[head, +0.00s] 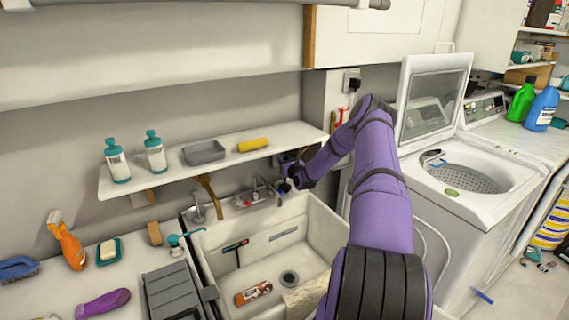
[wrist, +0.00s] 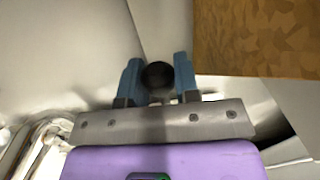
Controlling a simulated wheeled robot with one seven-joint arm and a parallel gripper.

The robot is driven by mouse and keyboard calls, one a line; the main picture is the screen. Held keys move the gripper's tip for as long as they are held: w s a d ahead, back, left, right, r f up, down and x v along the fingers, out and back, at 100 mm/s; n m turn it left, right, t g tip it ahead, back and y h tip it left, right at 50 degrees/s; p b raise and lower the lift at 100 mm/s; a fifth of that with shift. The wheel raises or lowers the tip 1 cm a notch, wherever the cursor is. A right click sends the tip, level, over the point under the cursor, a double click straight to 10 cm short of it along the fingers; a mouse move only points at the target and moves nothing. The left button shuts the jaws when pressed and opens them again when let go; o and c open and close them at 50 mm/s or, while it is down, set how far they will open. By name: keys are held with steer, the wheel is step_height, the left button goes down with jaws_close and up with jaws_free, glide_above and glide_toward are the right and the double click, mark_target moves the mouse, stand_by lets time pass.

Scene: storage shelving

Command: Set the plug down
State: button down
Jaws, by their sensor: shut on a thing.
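The plug (wrist: 157,76) is a dark round piece between the two blue fingers of my gripper (wrist: 158,72) in the wrist view. My gripper is shut on it, with a finger touching each side. In the head view my gripper (head: 285,186) is at the back right of the white sink (head: 318,222), just below the shelf's right end. The plug is too small there to make out clearly. The drain (head: 289,278) shows as a dark round hole in the sink floor.
A brown packet (head: 253,293) and a dark-handled squeegee (head: 236,247) lie in the sink. The shelf (head: 215,170) is above. A brown block (wrist: 258,38) fills the wrist view's upper right. The sink's middle floor is clear.

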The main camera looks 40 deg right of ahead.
steer(key=shift+w+d+f, duration=0.1)
steer(key=shift+w+f, duration=0.1)
steer(key=shift+f, duration=0.2)
steer(key=c, duration=0.8)
jaws_free()
steer(key=shift+c, duration=0.2)
steer(key=shift+s, duration=0.15)
steer(key=v, duration=1.1)
steer(key=shift+s, duration=0.35)
